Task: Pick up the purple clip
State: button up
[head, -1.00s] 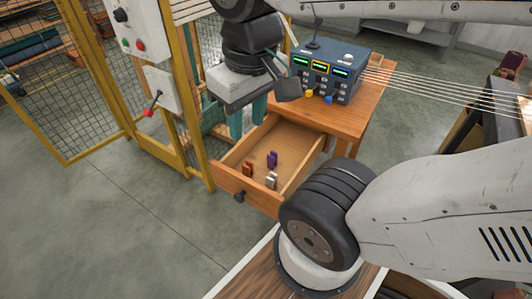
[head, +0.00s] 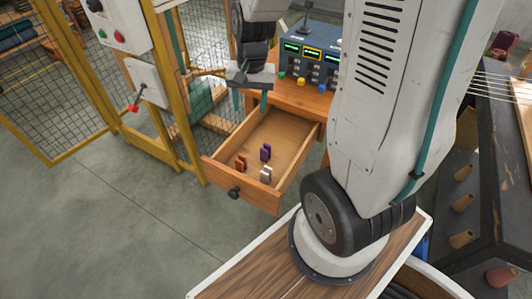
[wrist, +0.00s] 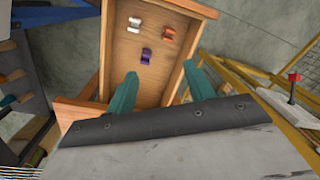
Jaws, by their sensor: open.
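In the wrist view the purple clip (wrist: 146,57) lies on the drawer floor beyond my fingertips, nearest to me of the three clips. My gripper (head: 250,102) hangs over the back part of the drawer, with its teal fingers apart and nothing between them. In the wrist view the gripper (wrist: 158,75) is open, and the purple clip shows ahead of the gap, apart from both fingers.
The drawer's side walls and front panel, with a dark knob (head: 234,193), surround the clips. A control box (head: 308,62) with screens and buttons stands on the wooden table (head: 290,97) behind. A yellow-framed mesh fence (head: 100,90) stands close at the left.

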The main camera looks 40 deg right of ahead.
jog(key=w+d+f+m, duration=0.2)
jog(key=d+f+m, duration=0.15)
jog(key=f, duration=0.45)
jog(key=m, duration=0.2)
send_over(266, 152)
jog(key=w+d, duration=0.2)
jog(key=shift+g, duration=0.3)
notch_tip(266, 152, down, 11)
jog(key=shift+d+r, duration=0.1)
jog(key=shift+r, duration=0.1)
jog(key=f, duration=0.5)
jog(key=a+f, duration=0.1)
jog(key=f, duration=0.2)
jog(key=shift+s+f, duration=0.2)
jog(key=shift+f, duration=0.05)
jog(key=c, duration=1)
